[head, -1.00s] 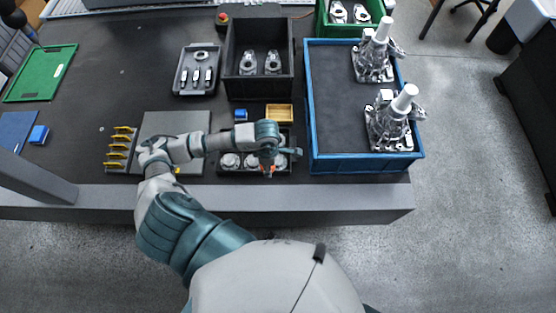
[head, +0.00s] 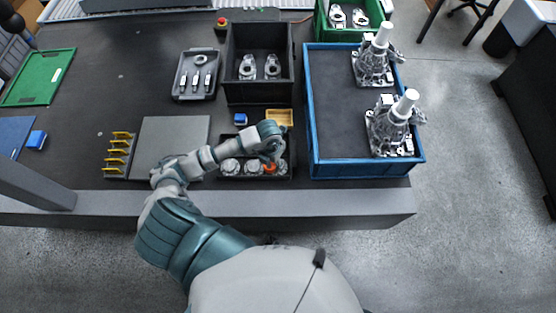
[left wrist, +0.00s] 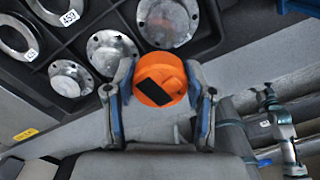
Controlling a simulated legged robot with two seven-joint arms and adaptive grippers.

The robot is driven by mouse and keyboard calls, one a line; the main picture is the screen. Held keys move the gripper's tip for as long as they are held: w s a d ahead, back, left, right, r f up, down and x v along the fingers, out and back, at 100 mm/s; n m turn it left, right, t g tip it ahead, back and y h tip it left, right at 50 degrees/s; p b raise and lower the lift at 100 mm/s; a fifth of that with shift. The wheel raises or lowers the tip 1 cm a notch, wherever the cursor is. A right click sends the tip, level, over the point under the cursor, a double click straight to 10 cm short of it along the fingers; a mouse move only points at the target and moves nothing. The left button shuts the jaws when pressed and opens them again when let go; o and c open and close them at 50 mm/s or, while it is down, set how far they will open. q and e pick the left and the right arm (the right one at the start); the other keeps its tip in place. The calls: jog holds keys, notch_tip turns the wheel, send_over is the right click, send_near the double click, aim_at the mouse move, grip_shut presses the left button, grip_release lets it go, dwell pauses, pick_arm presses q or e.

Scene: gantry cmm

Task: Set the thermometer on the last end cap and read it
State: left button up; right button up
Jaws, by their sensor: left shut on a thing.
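My left gripper (left wrist: 160,77) is shut on the orange thermometer (left wrist: 158,80), which has a dark display on its face. In the head view the thermometer (head: 269,168) shows below my left wrist, over the right part of the black end-cap tray (head: 224,177). My right gripper is not in view.
A blue-rimmed tray (head: 313,130) with two metal assemblies stands right of the end-cap tray. A small yellow tray (head: 280,117) and a blue block (head: 240,119) lie behind. A grey plate (head: 172,140) and yellow-clipped rack (head: 119,157) are left. The table's front edge is close.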

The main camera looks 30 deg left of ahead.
pick_arm(q)
jog(key=w, duration=0.3)
jog(key=shift+w+d+f, duration=0.1)
jog(key=shift+f, duration=0.15)
jog(key=shift+w+d, duration=0.1)
jog(key=shift+w, duration=0.2)
jog(key=shift+d+f, duration=0.15)
jog(key=shift+f, duration=0.05)
jog(key=f, duration=0.3)
jog(key=shift+d, duration=0.3)
jog(key=shift+a, duration=0.2)
jog(key=o, duration=1)
jog(key=shift+a, duration=0.1)
jog(key=shift+o, duration=1)
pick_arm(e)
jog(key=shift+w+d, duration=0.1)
